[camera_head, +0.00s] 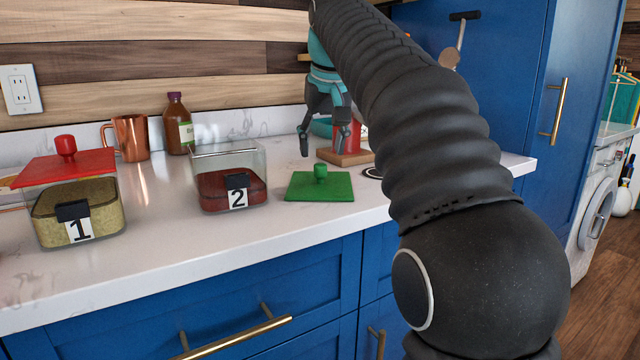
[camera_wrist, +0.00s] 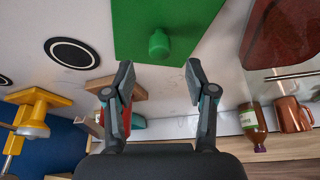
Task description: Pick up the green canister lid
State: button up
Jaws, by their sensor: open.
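The green canister lid (camera_head: 318,187) is a flat square with a round knob on top, lying on the white counter to the right of the canister marked 2 (camera_head: 230,190). It also shows in the wrist view (camera_wrist: 190,22), with its knob (camera_wrist: 159,44) towards me. My gripper (camera_head: 325,144) is open and empty, above the counter and apart from the lid. In the wrist view the two fingertips (camera_wrist: 158,80) are spread to either side, short of the knob. The canister marked 2 has no lid on it and holds something dark red.
A canister marked 1 (camera_head: 78,212) with a red lid (camera_head: 62,168) stands at left. A copper mug (camera_head: 131,138) and a brown bottle (camera_head: 178,124) stand at the back. A red object (camera_head: 354,138) on a wooden board (camera_head: 346,158) is close behind my gripper. Counter in front of the lid is clear.

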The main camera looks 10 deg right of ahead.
aim_at(320, 164)
jog(key=shift+x, duration=2.75)
jog(key=shift+s, duration=0.1)
grip_shut()
